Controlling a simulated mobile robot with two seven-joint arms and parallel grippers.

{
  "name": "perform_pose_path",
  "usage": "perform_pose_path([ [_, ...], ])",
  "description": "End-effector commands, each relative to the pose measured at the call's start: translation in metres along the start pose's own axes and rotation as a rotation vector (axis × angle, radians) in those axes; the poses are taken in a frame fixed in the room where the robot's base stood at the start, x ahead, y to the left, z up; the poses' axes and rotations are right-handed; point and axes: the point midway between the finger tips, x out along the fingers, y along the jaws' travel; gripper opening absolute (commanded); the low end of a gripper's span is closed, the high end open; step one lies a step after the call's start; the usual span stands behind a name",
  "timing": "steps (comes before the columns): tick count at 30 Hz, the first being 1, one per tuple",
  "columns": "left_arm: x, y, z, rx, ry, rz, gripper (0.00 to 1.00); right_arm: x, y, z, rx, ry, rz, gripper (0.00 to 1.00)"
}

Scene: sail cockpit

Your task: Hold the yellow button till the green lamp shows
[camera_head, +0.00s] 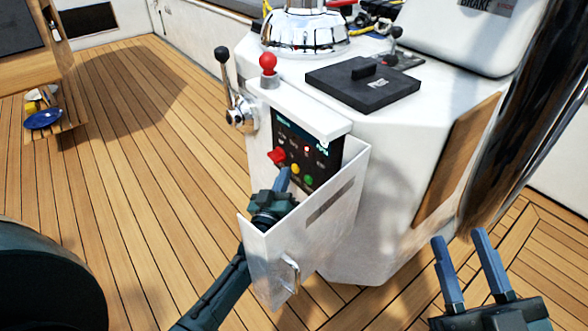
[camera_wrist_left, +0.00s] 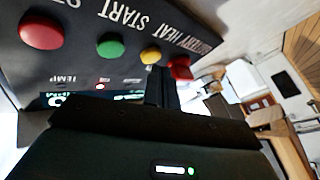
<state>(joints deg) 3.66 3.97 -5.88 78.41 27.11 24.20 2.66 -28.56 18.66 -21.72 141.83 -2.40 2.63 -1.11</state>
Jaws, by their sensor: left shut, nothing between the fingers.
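The dark control panel (camera_head: 318,160) on the white console carries a yellow button (camera_head: 295,168), a green button (camera_head: 308,179) beside it and a red knob (camera_head: 277,155). The yellow button (camera_wrist_left: 151,55) also shows in the left wrist view. My left gripper (camera_head: 285,172) is shut and empty, its tips right at the yellow button; I cannot tell whether they touch or press it. A small lamp (camera_wrist_left: 100,86) on the panel glows red; I see no green lamp lit. My right gripper (camera_head: 459,237) is open and empty, off to the right.
An open white door (camera_head: 270,265) with a latch stands in front of the panel, close to my left arm. A chrome lever (camera_head: 228,85) and a red-topped lever (camera_head: 268,65) rise beside the panel. A large red button (camera_wrist_left: 40,32) sits past the green one.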

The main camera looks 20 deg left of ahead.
Motion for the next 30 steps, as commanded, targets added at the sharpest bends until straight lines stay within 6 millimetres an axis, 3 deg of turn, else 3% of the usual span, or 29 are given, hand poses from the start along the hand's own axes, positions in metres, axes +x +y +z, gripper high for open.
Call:
perform_pose_path([
  [30, 0.0070, 0.0038, 0.0042, -0.001, 0.000, -0.001, 0.00, -0.0032, -0.0013, 0.0042, 0.005, -0.010, 0.001, 0.36],
])
